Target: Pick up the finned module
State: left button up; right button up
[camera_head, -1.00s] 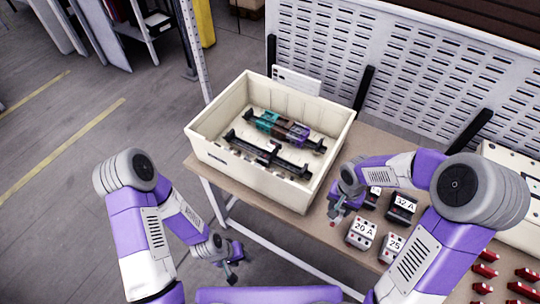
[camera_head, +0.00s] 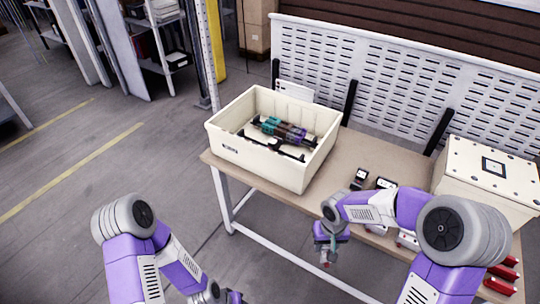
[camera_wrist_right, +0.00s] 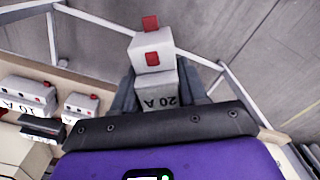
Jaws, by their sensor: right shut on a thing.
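My right gripper (camera_head: 327,252) is shut on a pale module, beyond the table's front edge. In the right wrist view, this 20 A module (camera_wrist_right: 156,88) sits between the grey fingers (camera_wrist_right: 158,95), its label upside down and red parts at its far end. Fins cannot be made out on it; the fingers hide its sides. My left gripper (camera_head: 228,296) is at the bottom edge, partly cut off, and its jaws cannot be read.
A cream bin (camera_head: 225,140) holds dark rails and a teal-and-purple assembly (camera_head: 280,130). Dark modules (camera_head: 384,184) and pale ones (camera_wrist_right: 25,92) stand on the table (camera_head: 375,155). A cream box (camera_head: 485,185) and red parts (camera_head: 503,272) are at the right.

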aim_at(274, 143)
jog(key=u, duration=0.75)
jog(key=i, duration=0.8)
jog(key=z, duration=0.5)
